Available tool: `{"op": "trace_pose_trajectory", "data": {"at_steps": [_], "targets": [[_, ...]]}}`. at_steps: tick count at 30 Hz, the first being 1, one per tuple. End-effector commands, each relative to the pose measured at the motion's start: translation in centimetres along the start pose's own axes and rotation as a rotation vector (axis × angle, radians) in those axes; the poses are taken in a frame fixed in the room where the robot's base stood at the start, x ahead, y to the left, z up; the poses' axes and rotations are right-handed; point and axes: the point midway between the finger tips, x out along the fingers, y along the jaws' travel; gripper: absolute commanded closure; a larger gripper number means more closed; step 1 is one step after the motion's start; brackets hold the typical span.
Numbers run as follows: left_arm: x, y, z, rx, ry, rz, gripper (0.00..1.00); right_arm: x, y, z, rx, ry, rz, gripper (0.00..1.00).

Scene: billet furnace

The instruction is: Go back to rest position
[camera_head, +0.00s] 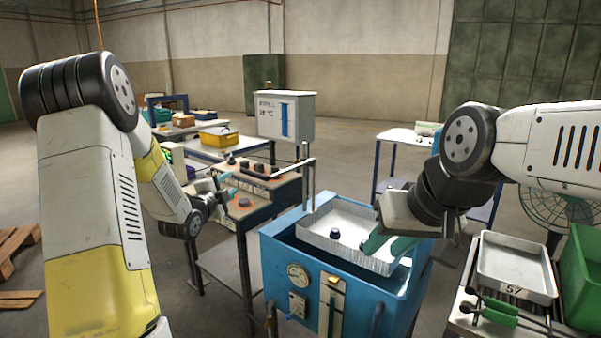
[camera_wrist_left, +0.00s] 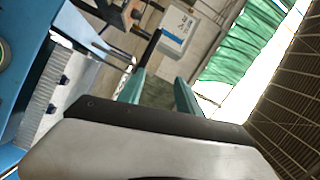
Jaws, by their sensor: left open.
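My left gripper (camera_head: 224,186) is open in front of the dark workbench (camera_head: 262,205), and nothing shows between its jaws. Its two teal fingers also show apart in the left wrist view (camera_wrist_left: 160,88). My right gripper (camera_head: 390,243) is low at the right side of a metal tray (camera_head: 322,243) in the blue tank (camera_head: 285,262). Its teal fingers overlap the tray's right part, and I cannot tell whether they hold the wall. Two small dark pieces (camera_head: 335,233) (camera_head: 363,246) are in the tray.
A control box (camera_head: 286,117) stands behind the bench. Dark pieces (camera_head: 244,202) with orange glow lie on the bench. At right are another metal tray (camera_head: 515,265), a green bin (camera_head: 582,270) and a fan (camera_head: 560,205). A wooden pallet (camera_head: 15,250) lies at left.

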Motion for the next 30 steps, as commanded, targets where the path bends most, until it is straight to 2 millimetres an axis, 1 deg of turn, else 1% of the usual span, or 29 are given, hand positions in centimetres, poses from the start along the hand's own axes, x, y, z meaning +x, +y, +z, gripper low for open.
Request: {"op": "trace_pose_trajectory", "data": {"at_steps": [1, 5, 7, 8, 11, 14, 15, 17, 18, 19, 20, 21, 23, 24, 27, 30], "targets": [[-0.4, -0.9, -0.5, -0.028, -0.018, 0.022, 0.59, 0.0, 0.0, 0.0, 0.000, 0.000, 0.000, 0.66], [-2.0, -2.6, -1.7, -0.144, -0.089, 0.102, 0.59, 0.0, 0.0, 0.0, 0.000, 0.000, 0.000, 0.66], [-3.6, -3.7, -2.5, -0.236, -0.145, 0.153, 0.59, 0.0, 0.0, 0.0, 0.000, 0.000, 0.000, 0.66], [-4.5, -4.1, -3.0, -0.281, -0.172, 0.176, 0.59, 0.0, 0.0, 0.0, 0.000, 0.000, 0.000, 0.66], [-8.1, -5.0, -4.4, -0.447, -0.272, 0.250, 0.59, 0.0, 0.0, 0.0, 0.000, 0.000, 0.000, 0.66], [-12.4, -5.3, -6.2, -0.622, -0.372, 0.315, 0.59, 0.0, 0.0, 0.0, 0.000, 0.000, 0.000, 0.66], [-14.3, -5.3, -6.9, -0.695, -0.414, 0.340, 0.59, 0.0, 0.0, 0.0, 0.000, 0.000, 0.000, 0.66], [-17.4, -5.0, -8.1, -0.805, -0.475, 0.377, 0.59, 0.0, 0.0, 0.0, 0.000, 0.000, 0.000, 0.66], [-19.5, -4.8, -9.0, -0.880, -0.516, 0.403, 0.59, 0.0, 0.0, 0.0, 0.000, 0.000, 0.000, 0.66], [-21.1, -4.5, -9.6, -0.934, -0.546, 0.423, 0.59, 0.0, 0.0, 0.0, 0.000, 0.000, 0.000, 0.66], [-22.7, -4.2, -10.3, -0.987, -0.576, 0.442, 0.59, 0.0, 0.0, 0.0, 0.000, 0.000, 0.000, 0.66], [-24.8, -3.7, -11.2, -1.055, -0.615, 0.469, 0.59, 0.0, 0.0, 0.0, 0.000, 0.000, 0.000, 0.66], [-27.8, -3.0, -12.4, -1.147, -0.670, 0.506, 0.59, 0.0, 0.0, 0.0, 0.000, 0.000, 0.000, 0.66], [-29.6, -2.5, -13.2, -1.200, -0.703, 0.531, 0.59, 0.0, 0.0, 0.0, 0.000, 0.000, 0.000, 0.66], [-33.2, -1.4, -14.7, -1.303, -0.773, 0.582, 0.59, 0.0, 0.0, 0.0, 0.000, 0.000, 0.000, 0.66], [-35.5, -0.7, -15.6, -1.362, -0.818, 0.615, 0.59, 0.0, 0.0, 0.0, 0.000, 0.000, 0.000, 0.66]]}}
